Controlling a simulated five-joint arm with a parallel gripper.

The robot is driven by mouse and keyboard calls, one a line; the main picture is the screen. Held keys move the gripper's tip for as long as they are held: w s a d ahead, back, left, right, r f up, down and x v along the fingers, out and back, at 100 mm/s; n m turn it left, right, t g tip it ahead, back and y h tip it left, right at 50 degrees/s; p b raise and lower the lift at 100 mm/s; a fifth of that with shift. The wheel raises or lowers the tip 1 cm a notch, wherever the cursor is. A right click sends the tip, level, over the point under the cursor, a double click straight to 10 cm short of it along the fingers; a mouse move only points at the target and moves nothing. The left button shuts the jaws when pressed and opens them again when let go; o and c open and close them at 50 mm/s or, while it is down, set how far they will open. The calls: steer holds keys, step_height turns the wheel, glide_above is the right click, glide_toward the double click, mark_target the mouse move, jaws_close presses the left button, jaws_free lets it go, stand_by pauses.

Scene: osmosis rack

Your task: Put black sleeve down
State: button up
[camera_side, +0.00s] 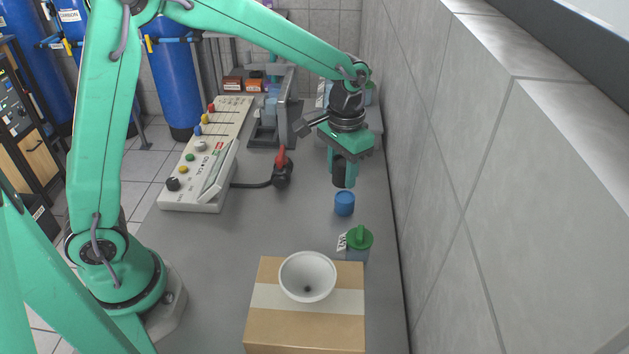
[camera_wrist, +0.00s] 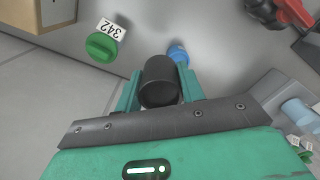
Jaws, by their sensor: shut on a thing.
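My gripper (camera_side: 344,170) is shut on the black sleeve (camera_side: 340,176), a short dark open cylinder. The sleeve hangs upright between the two green fingers, above the grey bench near the wall. In the wrist view the sleeve (camera_wrist: 159,82) sits between the fingertips (camera_wrist: 160,92), and its hollow end faces the camera. A blue cylinder (camera_side: 344,204) stands on the bench just below and in front of the sleeve. In the wrist view the blue cylinder (camera_wrist: 178,54) shows just beyond the sleeve, partly hidden by it and the right finger.
A cardboard box (camera_side: 264,325) with a white funnel (camera_side: 307,277) is in front. A control panel (camera_side: 205,160) and a red-black tool (camera_side: 282,168) lie left. The tiled wall (camera_side: 450,180) is close right. Mid-bench is clear.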

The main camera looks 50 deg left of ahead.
steer(key=s+f+n, duration=0.1)
steer(key=s+n, duration=0.2)
steer(key=s, duration=1.4)
steer(key=shift+s+d+f, duration=0.2)
steer(key=shift+d+f, duration=0.05)
steer(key=shift+d, duration=0.05)
glide_above(273, 226)
step_height(273, 226, down, 7)
steer(key=shift+f, duration=0.1)
steer(key=shift+f, duration=1.9)
steer(key=shift+f, duration=0.15)
